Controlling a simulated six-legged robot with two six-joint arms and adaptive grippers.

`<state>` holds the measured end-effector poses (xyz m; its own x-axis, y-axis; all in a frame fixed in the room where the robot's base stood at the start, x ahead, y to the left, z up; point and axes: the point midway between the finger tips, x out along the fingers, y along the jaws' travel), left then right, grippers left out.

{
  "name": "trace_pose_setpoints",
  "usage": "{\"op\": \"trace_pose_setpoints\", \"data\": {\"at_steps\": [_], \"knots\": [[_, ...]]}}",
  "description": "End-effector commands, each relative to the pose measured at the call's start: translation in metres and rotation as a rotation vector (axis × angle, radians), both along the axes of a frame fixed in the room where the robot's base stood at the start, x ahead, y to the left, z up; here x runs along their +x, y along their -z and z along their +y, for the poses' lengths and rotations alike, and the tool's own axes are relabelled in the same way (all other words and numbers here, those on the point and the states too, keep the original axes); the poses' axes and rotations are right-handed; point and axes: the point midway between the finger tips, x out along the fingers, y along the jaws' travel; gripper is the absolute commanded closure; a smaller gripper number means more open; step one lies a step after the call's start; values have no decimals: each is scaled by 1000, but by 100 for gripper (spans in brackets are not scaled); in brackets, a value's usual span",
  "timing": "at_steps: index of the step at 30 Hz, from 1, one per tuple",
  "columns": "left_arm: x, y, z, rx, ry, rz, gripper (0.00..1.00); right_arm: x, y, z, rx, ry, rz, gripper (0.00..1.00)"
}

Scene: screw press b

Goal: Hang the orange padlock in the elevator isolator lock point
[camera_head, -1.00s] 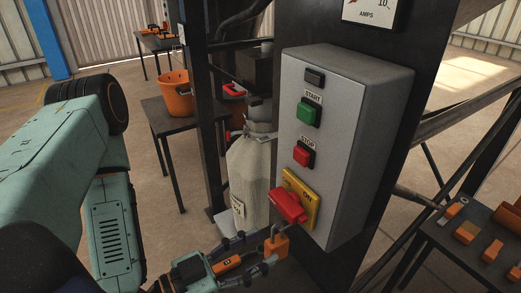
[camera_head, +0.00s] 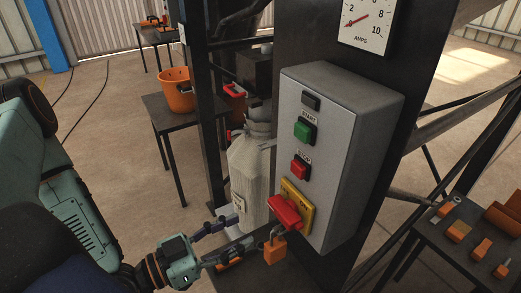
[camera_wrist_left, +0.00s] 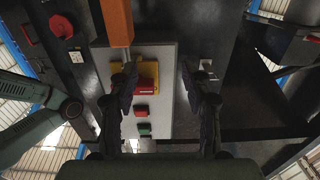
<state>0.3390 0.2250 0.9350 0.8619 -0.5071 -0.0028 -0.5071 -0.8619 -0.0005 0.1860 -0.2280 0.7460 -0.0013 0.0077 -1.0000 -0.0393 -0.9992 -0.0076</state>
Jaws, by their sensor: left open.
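The orange padlock (camera_head: 275,250) hangs by its shackle at the lower end of the red isolator handle (camera_head: 286,212), which sits on a yellow plate (camera_head: 299,201). Whether the shackle is closed cannot be made out. My left gripper (camera_head: 245,234) is open and empty, to the left of the padlock, fingers pointing towards the panel. In the left wrist view, the gripper (camera_wrist_left: 159,70) has its fingers spread wide, with the orange padlock (camera_wrist_left: 117,22) beyond the left finger. My right gripper does not show.
The grey control box (camera_head: 330,165) carries a green START button (camera_head: 303,131) and a red STOP button (camera_head: 299,169). A table with orange items (camera_head: 459,231) stands at the right. An orange bucket (camera_head: 173,87) stands at the back left.

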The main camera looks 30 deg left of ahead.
Motion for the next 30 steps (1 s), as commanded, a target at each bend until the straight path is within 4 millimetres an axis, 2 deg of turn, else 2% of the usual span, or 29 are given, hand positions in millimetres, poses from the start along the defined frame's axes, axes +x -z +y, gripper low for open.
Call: {"op": "trace_pose_setpoints", "data": {"at_steps": [1,7,19,26,30], "knots": [[8,-7,4,3,1,-5,51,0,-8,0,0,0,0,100],[37,-18,19,3,1,-5,51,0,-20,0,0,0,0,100],[94,-39,49,2,1,-5,51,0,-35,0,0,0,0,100],[126,-52,65,1,1,-5,51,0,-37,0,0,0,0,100],[137,-46,55,-2,4,-3,51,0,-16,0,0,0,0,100]]}}
